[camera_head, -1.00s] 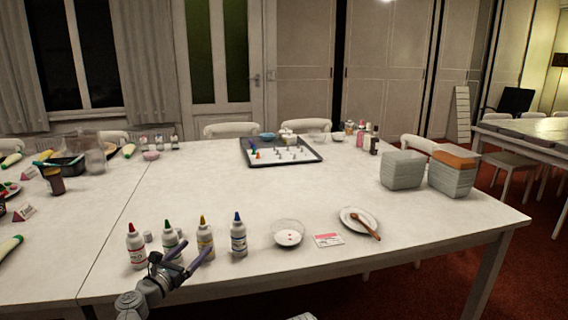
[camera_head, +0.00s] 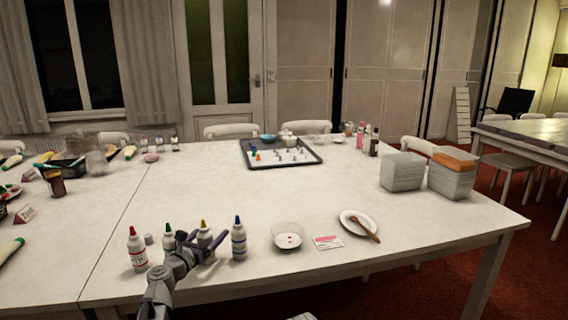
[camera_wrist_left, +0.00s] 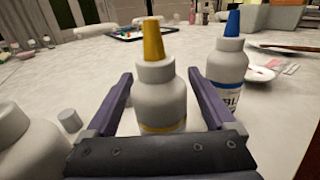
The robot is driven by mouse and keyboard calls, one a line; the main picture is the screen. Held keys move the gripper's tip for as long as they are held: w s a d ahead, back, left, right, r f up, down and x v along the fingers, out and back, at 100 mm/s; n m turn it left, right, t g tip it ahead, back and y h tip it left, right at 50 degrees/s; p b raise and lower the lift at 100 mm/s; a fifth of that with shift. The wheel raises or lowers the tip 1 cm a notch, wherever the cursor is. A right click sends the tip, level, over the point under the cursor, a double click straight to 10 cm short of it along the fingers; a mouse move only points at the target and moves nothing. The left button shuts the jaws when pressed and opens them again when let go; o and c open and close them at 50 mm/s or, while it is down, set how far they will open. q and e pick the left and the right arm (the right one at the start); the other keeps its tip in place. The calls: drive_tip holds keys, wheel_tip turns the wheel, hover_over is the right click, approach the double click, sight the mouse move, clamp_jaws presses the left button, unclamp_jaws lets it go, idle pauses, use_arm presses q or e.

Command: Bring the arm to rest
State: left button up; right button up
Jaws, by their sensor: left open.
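My left gripper (camera_head: 204,248) is open near the front edge of the table (camera_head: 400,200). In the left wrist view its two purple fingers (camera_wrist_left: 160,103) stand on either side of the yellow-capped bottle (camera_wrist_left: 158,95), with a gap visible on both sides. The blue-capped bottle (camera_head: 238,238) stands upright just right of the gripper; it also shows in the left wrist view (camera_wrist_left: 227,70). The green-capped bottle (camera_head: 169,243) is partly hidden by my arm, and the red-capped bottle (camera_head: 137,250) stands left of it.
A glass bowl (camera_head: 288,238), a pink-and-white card (camera_head: 327,242) and a plate (camera_head: 347,218) with a wooden spoon lie to the right. A small white cap (camera_wrist_left: 69,120) sits by the bottles. A dark tray (camera_head: 318,160) stands farther back. The middle of the table is clear.

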wheel_tip(320, 180, up, 23)
drive_tip(key=p, duration=2.2)
